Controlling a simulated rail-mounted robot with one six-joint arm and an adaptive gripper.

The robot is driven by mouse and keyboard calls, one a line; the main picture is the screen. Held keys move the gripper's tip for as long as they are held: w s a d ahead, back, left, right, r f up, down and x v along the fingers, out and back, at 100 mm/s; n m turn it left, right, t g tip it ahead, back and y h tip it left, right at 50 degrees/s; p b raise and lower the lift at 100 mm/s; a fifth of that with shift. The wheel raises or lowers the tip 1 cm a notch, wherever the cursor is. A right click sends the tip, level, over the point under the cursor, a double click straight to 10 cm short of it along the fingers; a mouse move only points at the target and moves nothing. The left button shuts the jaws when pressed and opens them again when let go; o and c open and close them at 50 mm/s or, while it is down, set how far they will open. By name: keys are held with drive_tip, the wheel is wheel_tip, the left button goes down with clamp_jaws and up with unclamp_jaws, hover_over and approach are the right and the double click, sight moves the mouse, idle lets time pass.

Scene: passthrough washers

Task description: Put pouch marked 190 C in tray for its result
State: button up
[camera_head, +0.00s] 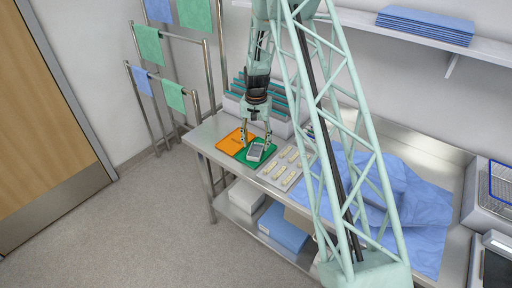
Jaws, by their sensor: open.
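An orange tray or mat (231,142) and a green one (270,153) lie side by side at the left end of the steel table. Several small pale items (290,155) lie in rows on a light board to the right. No 190 C marking is readable at this size. My gripper (256,141) is open, pointing down, with its fingers spread above the grey-white item. I cannot tell whether they touch it.
A rack of upright teal and dark items (268,98) stands behind my gripper. A crumpled blue cloth (415,205) covers the table's right part. Boxes (246,196) sit on the lower shelf. Towel rails (172,75) stand at the left. A wall shelf holds folded blue cloths (425,25).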

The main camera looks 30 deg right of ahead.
wheel_tip(320, 180, up, 9)
drive_tip(key=shift+r, duration=0.2)
idle(0.5)
drive_tip(key=shift+r, duration=0.1)
idle(0.5)
wheel_tip(320, 180, up, 18)
drive_tip(key=r+n+t, duration=0.1)
drive_tip(key=n, duration=0.1)
hover_over(256, 149)
drive_tip(key=s+a, duration=0.8)
drive_tip(key=s+a+r+n+t, duration=0.15)
drive_tip(key=s+a+r, duration=0.45)
drive_tip(key=s+r, duration=0.65)
drive_tip(key=s+a+r+n, duration=0.1)
drive_tip(key=s+a+r, duration=0.1)
drive_tip(key=s, duration=0.9)
drive_tip(key=s+a+r+n+t, duration=0.1)
drive_tip(key=s+a+n, duration=0.1)
drive_tip(key=s, duration=0.9)
drive_tip(key=s+a+r+n, duration=0.2)
drive_tip(key=s+a, duration=0.2)
drive_tip(key=s, duration=0.7)
drive_tip(key=shift+a+r, duration=0.3)
drive_tip(key=shift+r, duration=0.05)
